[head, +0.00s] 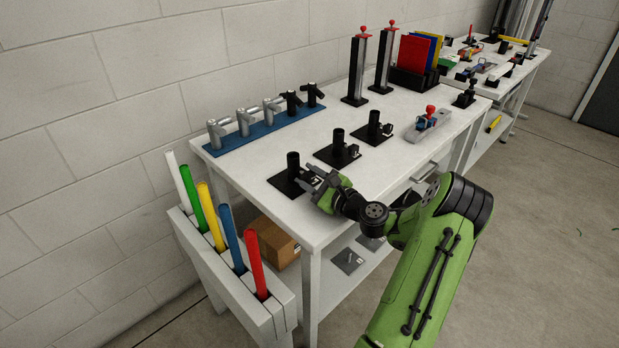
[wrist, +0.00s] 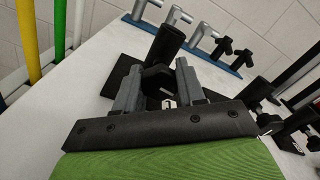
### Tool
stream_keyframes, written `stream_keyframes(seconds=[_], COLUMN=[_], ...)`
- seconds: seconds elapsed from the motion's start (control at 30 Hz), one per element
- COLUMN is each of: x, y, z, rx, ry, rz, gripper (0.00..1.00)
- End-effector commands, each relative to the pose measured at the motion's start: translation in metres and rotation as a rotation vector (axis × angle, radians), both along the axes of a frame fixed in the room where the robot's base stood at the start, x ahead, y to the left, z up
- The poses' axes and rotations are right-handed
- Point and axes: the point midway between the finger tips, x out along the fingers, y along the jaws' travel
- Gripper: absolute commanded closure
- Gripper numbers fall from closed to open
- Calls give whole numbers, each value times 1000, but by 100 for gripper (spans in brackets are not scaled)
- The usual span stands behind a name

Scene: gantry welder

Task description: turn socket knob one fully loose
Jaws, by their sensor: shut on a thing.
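Socket one is a black upright tube (head: 293,163) on a dark square base plate (head: 280,183), at the near left of the white table in the head view. In the wrist view its tube (wrist: 167,42) stands just beyond the fingers, tilted in the picture. Socket knob one (wrist: 156,79) is a dark knob on the tube's near side, with a white tag marked 1 (wrist: 168,103) close by. My gripper (head: 314,180) is at the knob, and in the wrist view its grey fingers (wrist: 159,72) are shut on it from both sides. The knob is mostly hidden in the head view.
Two similar sockets (head: 338,142) (head: 374,122) stand in a row to the right. A blue mat (head: 262,135) with several torch-like tools lies behind. A rack (head: 245,298) of coloured tubes stands at the left front. A grey fixture with a red knob (head: 429,122) is further right.

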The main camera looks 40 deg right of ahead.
Motion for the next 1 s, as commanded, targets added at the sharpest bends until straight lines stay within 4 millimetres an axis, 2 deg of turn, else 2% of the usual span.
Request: stream_keyframes(seconds=[0.1,0.13,0.27,0.3,0.57,0.67,0.77,1.0], x=[0,0,0,0,-1,-13,-37,-106], y=[1,1,0,0,0,-1,-2,-4], z=[1,1,1,1,0,0,1,2], rx=[1,1,1,1,2,3,6,5], ry=[-3,-3,-2,-2,0,3,2,0], rz=[2,2,2,2,0,-2,-4,-6], gripper=[91,58,38,36,36,36,36,36])
